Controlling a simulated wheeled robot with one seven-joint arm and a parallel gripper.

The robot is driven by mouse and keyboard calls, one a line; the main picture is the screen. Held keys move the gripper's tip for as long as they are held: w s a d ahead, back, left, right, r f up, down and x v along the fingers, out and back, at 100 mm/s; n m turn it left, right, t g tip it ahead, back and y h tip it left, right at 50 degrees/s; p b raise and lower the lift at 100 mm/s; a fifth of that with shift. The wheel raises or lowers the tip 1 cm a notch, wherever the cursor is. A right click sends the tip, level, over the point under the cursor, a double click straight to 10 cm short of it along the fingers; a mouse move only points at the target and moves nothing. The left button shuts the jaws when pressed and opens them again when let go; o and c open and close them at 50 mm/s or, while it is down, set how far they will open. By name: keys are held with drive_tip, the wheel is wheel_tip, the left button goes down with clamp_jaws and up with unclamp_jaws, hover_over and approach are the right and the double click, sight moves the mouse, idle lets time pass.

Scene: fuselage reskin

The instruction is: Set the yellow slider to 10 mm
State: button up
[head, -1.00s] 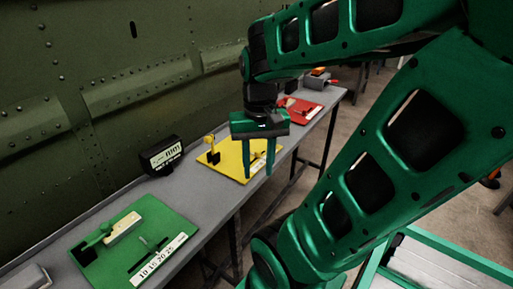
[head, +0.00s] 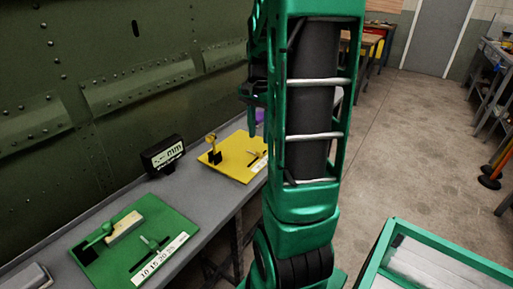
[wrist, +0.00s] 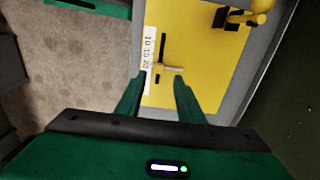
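The yellow board (head: 232,165) lies on the bench; it also shows in the wrist view (wrist: 200,85). In the wrist view its slider (wrist: 173,68) is a small pale bar across a dark slot (wrist: 163,45), beside a white scale strip (wrist: 148,50) whose numbers are hard to read. I cannot tell the slider's exact setting. My gripper (wrist: 159,78) is open, its two fingers apart over the board with the slider between and just past their tips in the picture. I see no contact. In the head view my arm hides most of the gripper.
A yellow toggle clamp (wrist: 235,18) stands on the board near the wall. A green board (head: 120,250) with a scale lies nearer on the bench. A black display (head: 163,155) reading dashes and mm stands between them. The riveted green fuselage wall (head: 100,90) borders the bench.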

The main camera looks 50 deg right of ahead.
sight(259, 150)
drive_tip(key=shift+f, duration=3)
clamp_jaws()
